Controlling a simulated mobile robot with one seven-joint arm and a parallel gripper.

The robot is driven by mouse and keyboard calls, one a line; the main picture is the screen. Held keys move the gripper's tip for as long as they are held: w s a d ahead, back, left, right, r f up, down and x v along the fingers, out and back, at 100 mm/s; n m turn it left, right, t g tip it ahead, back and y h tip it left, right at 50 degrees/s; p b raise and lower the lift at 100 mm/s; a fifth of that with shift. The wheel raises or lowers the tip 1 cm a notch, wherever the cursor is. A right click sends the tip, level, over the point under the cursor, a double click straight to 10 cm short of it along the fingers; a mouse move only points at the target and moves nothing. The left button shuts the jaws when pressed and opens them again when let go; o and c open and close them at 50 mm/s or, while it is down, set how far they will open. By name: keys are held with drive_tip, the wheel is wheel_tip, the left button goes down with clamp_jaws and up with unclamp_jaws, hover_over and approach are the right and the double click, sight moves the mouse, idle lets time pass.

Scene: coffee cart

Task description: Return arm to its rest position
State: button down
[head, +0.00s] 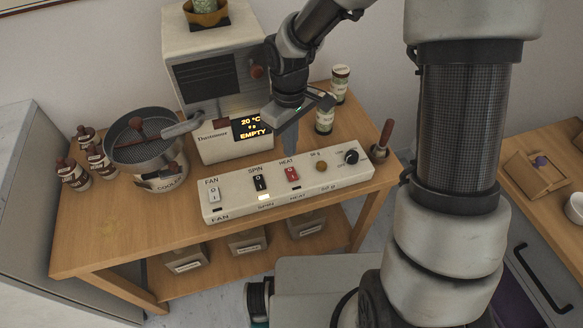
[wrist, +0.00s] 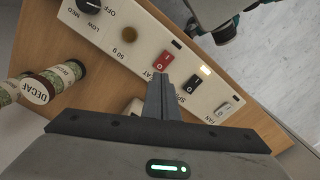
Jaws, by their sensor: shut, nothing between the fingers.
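My gripper (head: 288,135) is above the wooden cart, between the roaster and the switch panel. In the wrist view its fingers (wrist: 160,88) are together and empty, with the tips over the panel near the red switch. My arm reaches in from the upper right and bends down to the gripper. The white switch panel (head: 334,190) lies along the front of the cart top, with FAN, SPIN and HEAT switches and a dial. The SPIN indicator light is lit. Whether the fingertips touch the panel is not clear.
The roaster (head: 213,84) stands behind, its display reading 20 °C and EMPTY. Canisters (head: 340,84) stand behind the gripper. A wooden-handled tool (head: 385,138) is at the right edge. Another counter (head: 548,148) is far right.

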drive_tip(key=shift+r, duration=0.1)
idle(0.4)
drive_tip(key=s+d+r+m+t, duration=0.2)
drive_tip(key=s+d+r+m, duration=0.15)
drive_tip(key=s+r, duration=0.35)
drive_tip(key=s+d+r+m+t, duration=0.25)
drive_tip(key=s+d+r, duration=0.2)
drive_tip(key=r, duration=0.35)
drive_tip(key=s+d+r+m+t, duration=0.1)
drive_tip(key=s+d+r+m, duration=0.2)
drive_tip(key=s+d+r, duration=0.35)
wheel_tip(320, 180, up, 16)
drive_tip(key=w+a+p, duration=0.1)
drive_tip(key=a+p, duration=0.1)
drive_tip(key=p, duration=1.2)
drive_tip(key=shift+w, duration=0.2)
drive_tip(key=shift+f, duration=0.1)
